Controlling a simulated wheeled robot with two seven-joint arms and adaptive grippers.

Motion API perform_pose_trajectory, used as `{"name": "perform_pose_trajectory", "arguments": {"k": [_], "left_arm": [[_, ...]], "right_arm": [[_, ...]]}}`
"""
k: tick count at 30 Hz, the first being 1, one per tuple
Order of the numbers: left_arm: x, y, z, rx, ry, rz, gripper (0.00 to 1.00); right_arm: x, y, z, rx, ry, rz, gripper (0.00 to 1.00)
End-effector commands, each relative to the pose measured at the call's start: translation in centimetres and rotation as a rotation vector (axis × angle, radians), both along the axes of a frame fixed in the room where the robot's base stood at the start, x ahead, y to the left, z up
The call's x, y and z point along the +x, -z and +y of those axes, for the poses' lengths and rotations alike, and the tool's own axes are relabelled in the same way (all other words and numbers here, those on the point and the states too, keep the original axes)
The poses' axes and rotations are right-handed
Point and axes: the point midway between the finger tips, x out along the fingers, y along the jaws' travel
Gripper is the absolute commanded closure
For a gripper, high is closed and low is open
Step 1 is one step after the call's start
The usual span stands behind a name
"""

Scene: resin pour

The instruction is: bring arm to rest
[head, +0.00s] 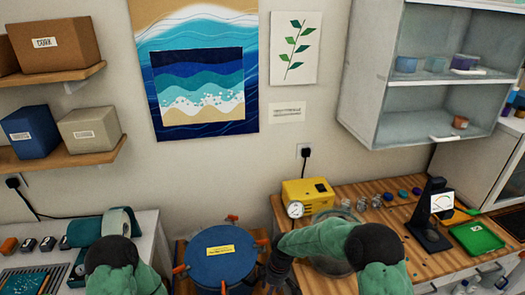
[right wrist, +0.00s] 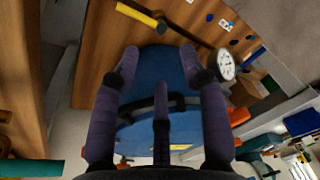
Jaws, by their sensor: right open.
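My right gripper (right wrist: 160,62) is open in the right wrist view, its dark fingers spread with nothing visible between them. Behind the fingers is the blue lid of a pot (right wrist: 160,70); I cannot tell whether they touch it. In the head view the blue-lidded pot (head: 218,252) with orange clamps stands at the bottom centre. My right arm (head: 345,250) bends over the wooden bench, its dark wrist end just right of the pot. My left arm (head: 118,268) shows at the bottom left; its gripper is out of frame.
A yellow pump (head: 307,195) with a gauge (right wrist: 227,65) stands behind my right forearm. A dial stand (head: 432,215) and green tray (head: 476,239) are at right on the wooden bench (head: 375,203). A teal roll (head: 120,222) is near my left arm. Shelves and a cabinet (head: 425,110) hang above.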

Motion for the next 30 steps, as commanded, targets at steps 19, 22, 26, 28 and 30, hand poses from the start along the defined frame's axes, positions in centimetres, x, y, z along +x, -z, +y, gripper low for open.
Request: {"name": "perform_pose_trajectory", "arguments": {"k": [19, 22, 26, 28, 30], "left_arm": [[0.0, 6.2, 0.0, 0.0, 0.0, 0.0, 0.6], [0.0, 6.4, 0.0, 0.0, 0.0, 0.0, 0.6], [0.0, 6.5, 0.0, 0.0, 0.0, 0.0, 0.6], [0.0, 6.4, 0.0, 0.0, 0.0, 0.0, 0.6], [0.0, 6.4, 0.0, 0.0, 0.0, 0.0, 0.6]], "right_arm": [[-22.2, 18.2, -6.4, 0.13, 1.336, 0.304, 0.56], [-23.6, 18.4, -6.8, 0.126, 1.429, 0.315, 0.56], [-24.3, 18.4, -7.0, 0.124, 1.472, 0.32, 0.56], [-24.3, 18.4, -7.0, 0.125, 1.474, 0.32, 0.56], [-24.3, 18.4, -7.0, 0.125, 1.473, 0.32, 0.56]]}}
